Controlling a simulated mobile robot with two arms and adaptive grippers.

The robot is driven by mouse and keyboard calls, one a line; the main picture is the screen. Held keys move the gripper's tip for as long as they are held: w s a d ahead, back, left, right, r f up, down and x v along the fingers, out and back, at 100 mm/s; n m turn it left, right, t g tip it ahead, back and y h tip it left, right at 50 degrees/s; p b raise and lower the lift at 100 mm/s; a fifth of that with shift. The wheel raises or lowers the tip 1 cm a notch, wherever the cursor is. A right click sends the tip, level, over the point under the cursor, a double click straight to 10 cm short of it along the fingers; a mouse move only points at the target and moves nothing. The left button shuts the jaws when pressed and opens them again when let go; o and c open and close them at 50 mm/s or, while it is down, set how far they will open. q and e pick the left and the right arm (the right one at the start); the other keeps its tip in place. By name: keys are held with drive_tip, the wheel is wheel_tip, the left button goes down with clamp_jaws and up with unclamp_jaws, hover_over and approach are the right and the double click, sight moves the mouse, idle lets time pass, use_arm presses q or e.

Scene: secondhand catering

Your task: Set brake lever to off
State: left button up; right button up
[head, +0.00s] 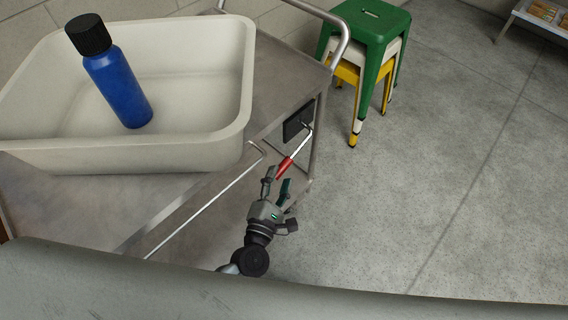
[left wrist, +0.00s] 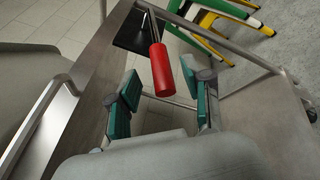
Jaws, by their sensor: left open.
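The brake lever (head: 285,167) has a red grip on a bent metal rod. It comes out of a black plate (head: 298,121) on the end of the metal cart. My left gripper (head: 278,182) is open just below the red grip. In the left wrist view the red grip (left wrist: 162,70) hangs ahead of and between the two open green-padded fingers (left wrist: 163,98). No off marking can be read on the plate. My right gripper is not in view.
A cream tub (head: 208,157) with a blue bottle (head: 120,88) stands on the cart (head: 285,80). A thin metal rail (head: 205,200) runs along the cart's side. Stacked stools (head: 368,35) stand behind. The floor at right is clear.

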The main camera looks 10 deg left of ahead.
sight(282, 172)
use_arm(q)
drive_tip(key=shift+w+d, duration=0.2)
drive_tip(key=shift+w, duration=0.9)
drive_tip(key=shift+w+d, duration=0.2)
drive_tip(key=shift+w, duration=0.9)
drive_tip(key=shift+c, duration=0.2)
clamp_jaws()
